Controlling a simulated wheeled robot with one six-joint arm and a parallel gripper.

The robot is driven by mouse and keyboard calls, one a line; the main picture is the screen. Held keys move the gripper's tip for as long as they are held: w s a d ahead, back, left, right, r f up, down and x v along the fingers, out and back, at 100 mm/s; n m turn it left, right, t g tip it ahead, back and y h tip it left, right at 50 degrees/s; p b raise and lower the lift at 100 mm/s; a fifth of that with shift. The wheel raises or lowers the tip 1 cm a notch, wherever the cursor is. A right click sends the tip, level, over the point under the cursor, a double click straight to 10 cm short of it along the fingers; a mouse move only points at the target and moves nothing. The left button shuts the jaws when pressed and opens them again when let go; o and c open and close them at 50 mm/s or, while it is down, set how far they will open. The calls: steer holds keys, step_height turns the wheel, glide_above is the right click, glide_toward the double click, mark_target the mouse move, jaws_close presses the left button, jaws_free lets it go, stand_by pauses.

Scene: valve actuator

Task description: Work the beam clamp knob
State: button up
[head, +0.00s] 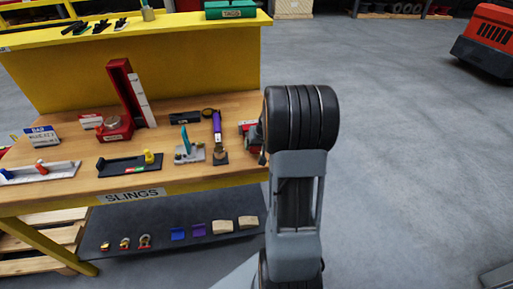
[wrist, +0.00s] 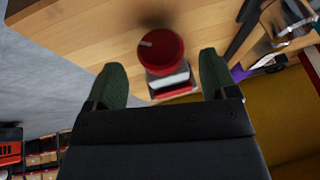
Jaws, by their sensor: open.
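The red round knob (wrist: 160,47) of the beam clamp has a pale mark on its face. In the wrist view it sits just ahead of and between the fingertips of my gripper (wrist: 163,70). The two green fingers are spread apart, with a gap on each side of the knob. Below the knob a grey and red body (wrist: 170,80) shows, partly hidden by it. In the head view a red and grey device (head: 248,129) stands at the bench's right end, partly hidden by my arm. My gripper is hidden behind the arm there.
The wooden bench (head: 75,189) carries several other fixtures, including a purple-handled one (head: 217,127) and a tall red one (head: 126,90) left of my arm. A yellow panel (head: 180,60) stands behind.

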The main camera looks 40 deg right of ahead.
mark_target(258, 148)
steer(key=shift+x, duration=1.7)
steer(key=c, duration=0.9)
steer(key=shift+f+b, duration=0.4)
steer(key=shift+b, duration=0.8)
steer(key=shift+c, duration=0.2)
steer(key=shift+y+b, duration=0.3)
steer(key=shift+b, duration=0.35)
steer(key=shift+s+r+t+b, duration=0.1)
steer(key=shift+r+t+b, duration=0.15)
steer(key=shift+b, duration=0.4)
steer(key=shift+r+y, duration=0.1)
steer(key=shift+y, duration=0.2)
